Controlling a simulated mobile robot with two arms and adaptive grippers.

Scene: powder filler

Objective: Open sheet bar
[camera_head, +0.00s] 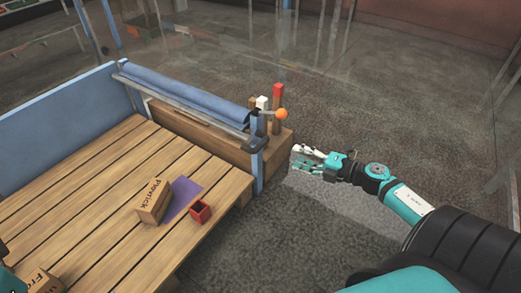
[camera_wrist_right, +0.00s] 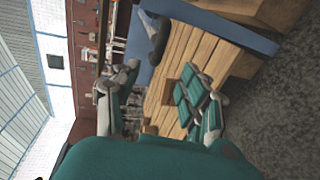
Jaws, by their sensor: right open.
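The sheet bar (camera_head: 180,104) is a long grey metal bar along the back edge of the wooden table, beside a blue fabric roll (camera_head: 185,88). An orange ball knob (camera_head: 281,114) sits at its right end, near a blue post (camera_head: 257,158). My right gripper (camera_head: 302,158) is open and empty, to the right of and lower in the picture than the knob, apart from it. Its spread fingers also show in the right wrist view (camera_wrist_right: 163,72), with the table boards beyond them.
On the wooden table (camera_head: 85,180) are a labelled box (camera_head: 155,201), a purple sheet (camera_head: 183,193) and a small red open box (camera_head: 200,211).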

